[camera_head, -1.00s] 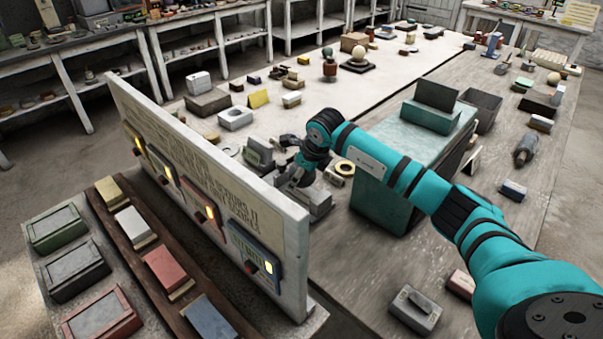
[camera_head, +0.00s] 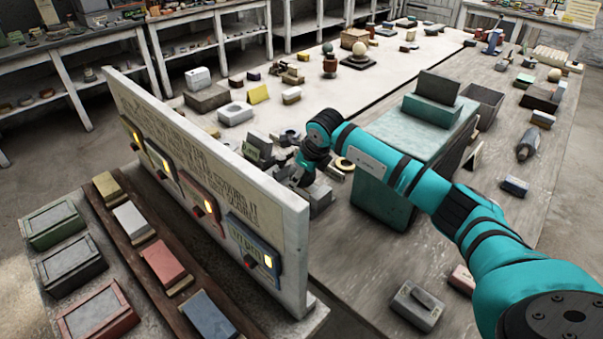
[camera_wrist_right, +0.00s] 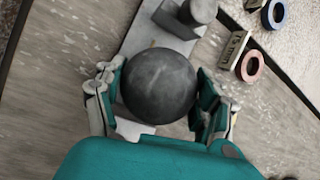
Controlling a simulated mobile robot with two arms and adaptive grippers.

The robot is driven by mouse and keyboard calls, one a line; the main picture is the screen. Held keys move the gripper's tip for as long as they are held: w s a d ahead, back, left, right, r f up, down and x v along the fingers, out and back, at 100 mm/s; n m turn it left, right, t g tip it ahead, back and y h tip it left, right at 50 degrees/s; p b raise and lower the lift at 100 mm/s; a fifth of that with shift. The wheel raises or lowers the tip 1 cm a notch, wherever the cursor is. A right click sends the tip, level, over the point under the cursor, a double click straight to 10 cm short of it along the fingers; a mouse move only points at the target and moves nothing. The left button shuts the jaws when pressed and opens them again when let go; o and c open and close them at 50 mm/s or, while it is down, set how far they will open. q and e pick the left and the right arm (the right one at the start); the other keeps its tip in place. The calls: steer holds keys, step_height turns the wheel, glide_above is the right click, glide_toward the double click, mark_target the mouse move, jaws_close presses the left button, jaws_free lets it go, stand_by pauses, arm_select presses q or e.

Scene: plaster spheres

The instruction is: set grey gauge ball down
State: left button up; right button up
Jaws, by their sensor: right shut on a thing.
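The grey gauge ball (camera_wrist_right: 158,86) is a dark, smooth sphere in the right wrist view. My right gripper (camera_wrist_right: 160,98) is shut on it, with a finger on each side. Below the ball is a light grey plate (camera_wrist_right: 145,38) bearing a dark grey rounded block (camera_wrist_right: 186,14). I cannot tell whether the ball touches the plate. In the head view my right gripper (camera_head: 302,178) is low over the workbench, just behind the upright panel, and the ball is not clearly visible there. My left gripper is not in view.
The upright panel (camera_head: 190,150) with lit switches stands close left of the gripper. A green box (camera_head: 385,195) stands to its right. A pink ring (camera_wrist_right: 252,66), a blue ring (camera_wrist_right: 277,13) and a small lettered tag (camera_wrist_right: 235,50) lie near the plate.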

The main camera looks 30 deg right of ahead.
steer(key=shift+f+b, duration=1.2)
steer(key=shift+f, duration=0.25)
steer(key=o, duration=1.7)
steer(key=shift+r, duration=0.1)
steer(key=shift+o, duration=0.6)
steer(key=shift+f, duration=0.2)
steer(key=shift+r, duration=0.2)
steer(key=shift+r+p, duration=1.2)
steer(key=shift+r, duration=0.75)
steer(key=shift+s+f, duration=0.1)
